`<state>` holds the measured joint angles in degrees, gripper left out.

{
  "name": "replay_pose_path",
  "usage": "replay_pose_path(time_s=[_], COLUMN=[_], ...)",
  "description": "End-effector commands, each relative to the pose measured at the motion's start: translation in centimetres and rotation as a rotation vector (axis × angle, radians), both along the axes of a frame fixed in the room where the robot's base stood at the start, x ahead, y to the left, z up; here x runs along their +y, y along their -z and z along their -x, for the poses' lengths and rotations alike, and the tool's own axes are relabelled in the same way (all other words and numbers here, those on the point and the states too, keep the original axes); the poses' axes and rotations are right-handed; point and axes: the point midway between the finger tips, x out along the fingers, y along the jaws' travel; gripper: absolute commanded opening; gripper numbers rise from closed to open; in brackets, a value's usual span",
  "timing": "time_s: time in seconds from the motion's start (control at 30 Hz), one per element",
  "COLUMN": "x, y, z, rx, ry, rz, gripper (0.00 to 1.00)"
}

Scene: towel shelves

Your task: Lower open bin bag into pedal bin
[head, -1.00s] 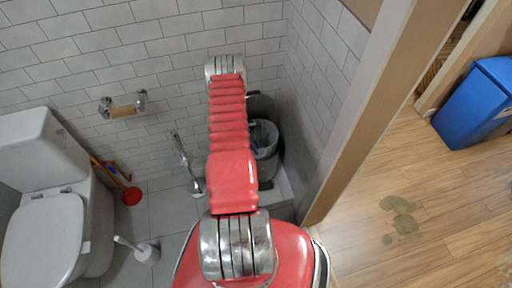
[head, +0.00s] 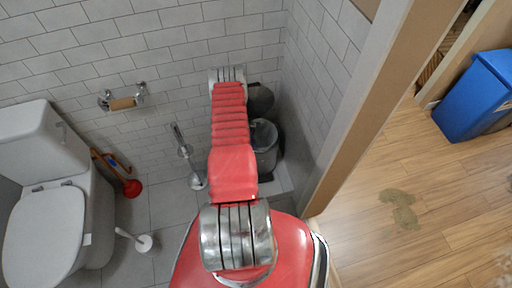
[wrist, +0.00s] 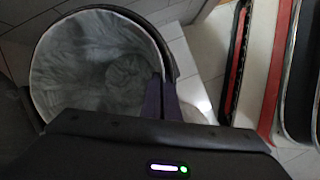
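The pedal bin (head: 268,163) is a grey round bin in the corner, with its dark lid (head: 261,98) raised behind it; the red arm partly covers it. In the wrist view, the dark bin rim (wrist: 172,62) surrounds a pale grey, crumpled bin bag (wrist: 95,65). The bag's mouth is spread wide and round, and its folds reach down inside the bin. My gripper (wrist: 162,92) is at the right side of this rim. Its two dark fingers are close together with the bag's edge between them. In the head view my gripper is hidden behind my arm.
A chrome stand (head: 187,155) is just left of my arm. The door frame (head: 365,110) is close on the right. A blue bin (head: 475,98) and a floor stain (head: 402,208) lie beyond it.

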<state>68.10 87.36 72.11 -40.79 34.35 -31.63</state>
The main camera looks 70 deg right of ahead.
Motion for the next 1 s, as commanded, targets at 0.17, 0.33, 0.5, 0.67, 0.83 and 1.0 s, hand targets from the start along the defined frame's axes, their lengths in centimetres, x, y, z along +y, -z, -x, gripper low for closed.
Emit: replay_pose_path(time_s=[0.17,0.33,0.5,0.67,0.83,1.0], x=[0.09,0.13,0.18,0.37,0.53,0.62], y=[0.56,0.72,0.83,0.93,0.95,0.98], z=[0.04,0.05,0.06,0.06,0.08,0.12], rx=[0.0,-0.002,-0.003,-0.003,-0.002,-0.001], ry=[0.0,0.0,-0.001,0.001,0.0,0.001], rz=[-0.001,-0.001,-0.001,-0.004,-0.006,-0.008], gripper=[0.0,0.0,0.06,0.18,0.23,0.23])
